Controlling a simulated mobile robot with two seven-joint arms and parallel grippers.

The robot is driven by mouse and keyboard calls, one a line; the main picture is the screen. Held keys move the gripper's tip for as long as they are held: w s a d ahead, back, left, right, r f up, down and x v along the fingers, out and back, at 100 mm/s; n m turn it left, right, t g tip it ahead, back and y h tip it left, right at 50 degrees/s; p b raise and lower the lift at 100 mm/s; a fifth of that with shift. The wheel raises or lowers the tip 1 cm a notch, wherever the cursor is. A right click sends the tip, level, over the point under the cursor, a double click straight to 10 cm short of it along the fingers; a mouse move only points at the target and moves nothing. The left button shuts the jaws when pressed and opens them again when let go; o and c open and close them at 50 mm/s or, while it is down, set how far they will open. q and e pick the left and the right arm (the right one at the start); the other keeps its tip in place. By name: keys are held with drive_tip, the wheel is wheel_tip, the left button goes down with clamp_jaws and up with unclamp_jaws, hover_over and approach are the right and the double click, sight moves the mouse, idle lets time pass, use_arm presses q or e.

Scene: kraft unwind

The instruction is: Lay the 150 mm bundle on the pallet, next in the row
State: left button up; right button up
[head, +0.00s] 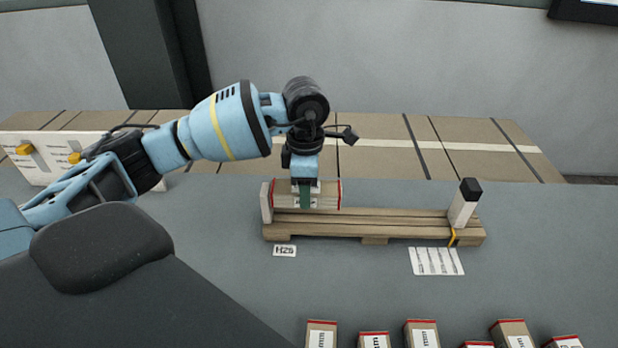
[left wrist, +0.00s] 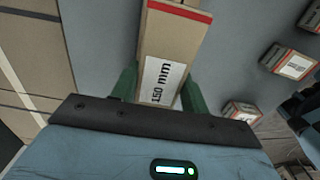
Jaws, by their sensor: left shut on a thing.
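The 150 mm bundle (head: 325,195) is a tan block with red edges, and its printed label shows in the left wrist view (left wrist: 165,75). My left gripper (head: 304,197) is shut on it, with green fingers on both sides, also in the left wrist view (left wrist: 158,90). The bundle lies lengthwise at the left end of the wooden pallet (head: 390,228), close to the pale end stop (head: 266,203). I cannot tell whether it touches the boards or the stop. The pallet's right part is bare. My right gripper is not in view.
A white post with a black top (head: 464,203) stands at the pallet's right end. Several other bundles (head: 422,334) stand along the near edge. A small tag (head: 284,251) and a white printed sheet (head: 436,261) lie in front of the pallet. Brown panels (head: 380,160) lie behind.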

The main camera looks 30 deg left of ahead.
sight(306, 218)
use_arm(q)
drive_tip(key=shift+f, duration=0.45)
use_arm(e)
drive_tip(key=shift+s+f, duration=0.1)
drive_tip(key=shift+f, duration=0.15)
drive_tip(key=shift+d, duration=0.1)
use_arm(q)
drive_tip(key=shift+f, duration=0.15)
drive_tip(key=shift+f+b, duration=0.55)
drive_tip(key=shift+f, duration=0.55)
drive_tip(key=shift+f+b, duration=0.35)
drive_tip(key=shift+f, duration=0.65)
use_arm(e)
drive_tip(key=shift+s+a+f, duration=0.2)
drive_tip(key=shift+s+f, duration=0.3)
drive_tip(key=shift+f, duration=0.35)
use_arm(q)
drive_tip(key=shift+f, duration=0.2)
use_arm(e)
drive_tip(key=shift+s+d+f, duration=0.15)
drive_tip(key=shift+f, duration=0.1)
